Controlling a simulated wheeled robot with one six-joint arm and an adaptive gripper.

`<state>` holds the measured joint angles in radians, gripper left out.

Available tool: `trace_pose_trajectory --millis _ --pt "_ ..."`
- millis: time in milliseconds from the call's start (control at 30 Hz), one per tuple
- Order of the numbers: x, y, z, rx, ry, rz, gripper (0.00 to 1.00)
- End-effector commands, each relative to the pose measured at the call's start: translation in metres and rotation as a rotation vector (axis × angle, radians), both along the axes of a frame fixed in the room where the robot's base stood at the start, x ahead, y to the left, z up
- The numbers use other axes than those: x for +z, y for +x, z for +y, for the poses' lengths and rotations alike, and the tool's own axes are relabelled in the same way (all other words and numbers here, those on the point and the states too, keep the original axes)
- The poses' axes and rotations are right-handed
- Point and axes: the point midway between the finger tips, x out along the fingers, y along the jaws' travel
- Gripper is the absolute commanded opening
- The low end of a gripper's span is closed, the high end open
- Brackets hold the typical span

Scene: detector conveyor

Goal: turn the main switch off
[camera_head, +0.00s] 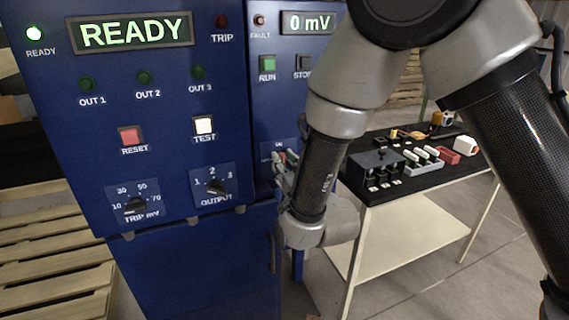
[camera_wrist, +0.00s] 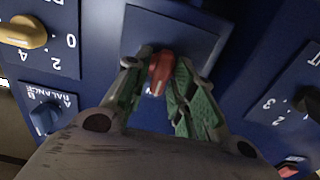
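The main switch is a red handle (camera_wrist: 161,70) on a dark blue plate (camera_wrist: 205,42) in the wrist view. Its narrow face carries a pale mark at the lower end. My gripper (camera_wrist: 160,74) reaches in with one green-padded finger on each side of the handle, tips close to it. I cannot tell whether the fingers touch it. In the head view, my gripper (camera_head: 284,168) is at the lower part of the right-hand blue panel, and my wrist and fingers hide most of the switch. The READY display (camera_head: 134,33) is lit green.
Other knobs sit near the switch: a yellow one (camera_wrist: 22,32), a blue balance knob (camera_wrist: 46,118) and a black one (camera_wrist: 308,99). The right panel's display (camera_head: 308,22) reads 0 mV. A table (camera_head: 350,190) with several parts stands to the right.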

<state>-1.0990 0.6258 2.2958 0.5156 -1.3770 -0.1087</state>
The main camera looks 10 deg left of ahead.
Motion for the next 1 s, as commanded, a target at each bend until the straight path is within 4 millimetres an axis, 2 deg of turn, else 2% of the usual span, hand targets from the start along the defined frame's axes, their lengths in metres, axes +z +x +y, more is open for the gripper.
trace_pose_trajectory --millis 33,100,533,1000 --pt "0.0007 0.0005 0.0005 0.000 0.002 -0.001 0.07" --pt "0.0007 0.0006 0.0005 0.000 0.002 -0.001 0.00" --pt "0.0011 0.0007 0.0009 0.000 -0.041 -0.032 0.00" --pt "0.0011 -0.0001 0.0027 0.000 -0.345 -0.238 0.00"
